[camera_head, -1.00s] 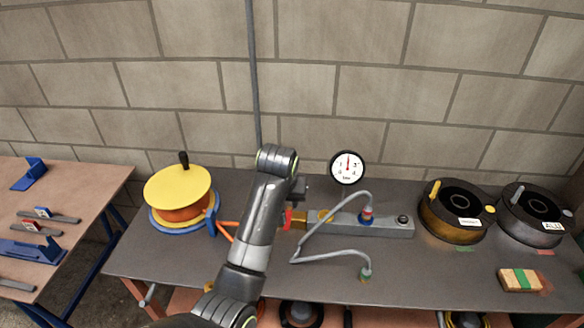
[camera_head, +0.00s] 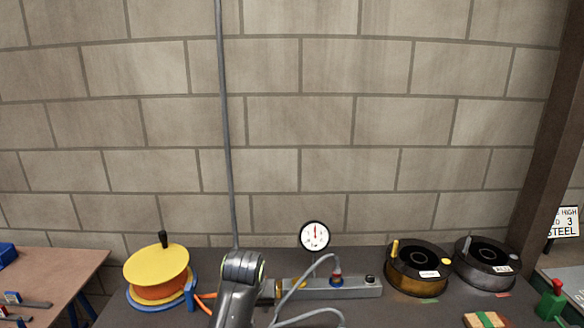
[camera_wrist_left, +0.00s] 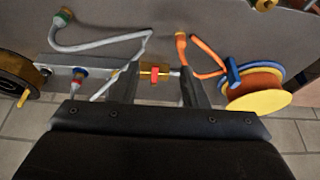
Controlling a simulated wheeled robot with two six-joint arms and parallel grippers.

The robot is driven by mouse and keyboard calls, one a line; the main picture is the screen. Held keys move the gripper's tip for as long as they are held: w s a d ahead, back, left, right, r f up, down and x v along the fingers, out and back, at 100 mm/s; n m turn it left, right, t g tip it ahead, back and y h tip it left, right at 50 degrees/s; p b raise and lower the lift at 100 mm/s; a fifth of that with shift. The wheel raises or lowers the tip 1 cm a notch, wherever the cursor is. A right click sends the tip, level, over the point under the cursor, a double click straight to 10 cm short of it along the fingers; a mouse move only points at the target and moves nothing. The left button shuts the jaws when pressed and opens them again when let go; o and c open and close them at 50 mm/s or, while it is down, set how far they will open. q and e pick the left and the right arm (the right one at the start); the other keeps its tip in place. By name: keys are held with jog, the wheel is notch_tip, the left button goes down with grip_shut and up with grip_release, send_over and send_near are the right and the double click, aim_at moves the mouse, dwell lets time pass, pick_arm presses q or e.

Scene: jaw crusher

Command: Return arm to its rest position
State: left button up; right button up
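My left arm (camera_head: 240,285) comes up from the bottom of the head view, its upper joint in front of the left end of a grey manifold block (camera_head: 340,289). The arm hides my left gripper's fingers there. In the left wrist view my left gripper (camera_wrist_left: 159,70) has its two fingers apart. A brass fitting with a red handle (camera_wrist_left: 155,72) shows in the gap between them; I cannot tell whether the fingers touch it. My right gripper is in neither view.
A yellow and orange hose reel (camera_head: 157,270) stands left of the arm. A gauge (camera_head: 314,236) stands behind the block. Two dark spools (camera_head: 417,267) (camera_head: 486,262) and a green-banded wooden block (camera_head: 486,320) are at right. A grey hose (camera_head: 318,268) loops over the bench. A block wall closes the back.

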pick_arm(q)
jog(key=s+a+f+g+b, duration=0.1)
jog(key=s+a+f, duration=0.4)
jog(key=f, duration=0.8)
jog(key=s+a+f, duration=0.2)
jog(key=s+f, duration=0.4)
jog(key=f, duration=0.6)
jog(key=s+a+f+g+b, duration=0.1)
jog(key=s+a+f, duration=0.4)
jog(key=f, duration=0.8)
jog(key=s+a+f, duration=0.3)
jog(key=s+f, duration=0.2)
jog(key=s, duration=0.8)
jog(key=s+a+f+g+b, duration=0.1)
jog(key=s+a+f, duration=0.2)
jog(key=s, duration=1)
jog(key=s+a+f, duration=0.3)
jog(key=s+f, duration=0.6)
jog(key=s, duration=0.4)
jog(key=shift+a+y, duration=0.3)
jog(key=shift+y, duration=0.1)
jog(key=shift+w, duration=0.1)
